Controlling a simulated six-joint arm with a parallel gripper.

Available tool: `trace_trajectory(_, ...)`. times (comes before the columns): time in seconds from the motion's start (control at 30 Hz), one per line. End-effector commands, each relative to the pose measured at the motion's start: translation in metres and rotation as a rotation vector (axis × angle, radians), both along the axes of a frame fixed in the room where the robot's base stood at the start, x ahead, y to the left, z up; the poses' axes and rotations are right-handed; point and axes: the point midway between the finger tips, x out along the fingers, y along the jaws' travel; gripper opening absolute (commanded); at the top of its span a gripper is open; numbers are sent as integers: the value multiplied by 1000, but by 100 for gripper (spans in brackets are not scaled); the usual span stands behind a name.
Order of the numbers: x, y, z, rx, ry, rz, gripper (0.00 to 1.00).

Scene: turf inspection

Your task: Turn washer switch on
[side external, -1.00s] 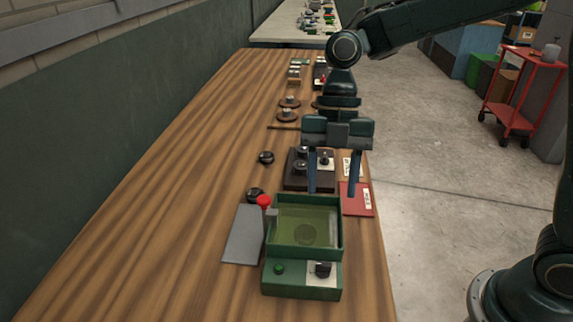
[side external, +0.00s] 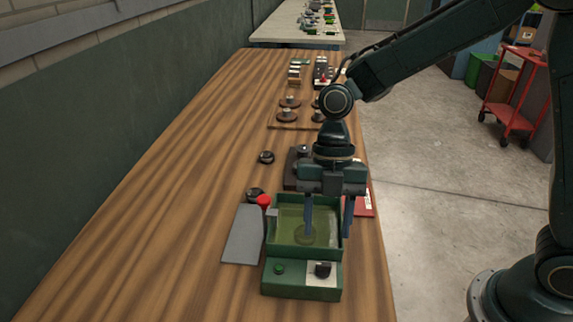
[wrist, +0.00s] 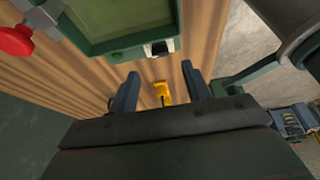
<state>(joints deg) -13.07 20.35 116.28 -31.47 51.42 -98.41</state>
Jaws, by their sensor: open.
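The washer (side external: 303,288) is a green box with a see-through yellowish-green top, near the front of the wooden table. Its front panel has a black switch (side external: 322,269) on a white plate and a green button (side external: 280,269). A red-knobbed lever (side external: 264,201) stands at its left side. My gripper (side external: 328,237) points down, open and empty, its fingers overlapping the washer's upper right part in the side view. In the wrist view, the switch (wrist: 158,48) shows just beyond my open fingertips (wrist: 160,69), at the washer's edge. I see no contact with the switch.
A grey plate (side external: 243,235) lies left of the washer. Black knobs (side external: 266,157), a dark switch box (side external: 291,170) and a red card (side external: 363,205) are behind it. A yellow item (wrist: 162,93) shows between my fingers. The table's left side is clear.

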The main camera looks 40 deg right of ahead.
Motion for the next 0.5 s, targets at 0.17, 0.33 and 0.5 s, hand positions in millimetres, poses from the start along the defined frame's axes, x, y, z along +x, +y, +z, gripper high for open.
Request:
trace_trajectory(0.17, -9, 8, -26, -2, 5, 2, 49)
trace_trajectory(0.33, -14, 13, -45, -1, 3, 1, 49)
trace_trajectory(0.5, -17, 16, -56, -1, 1, 1, 49)
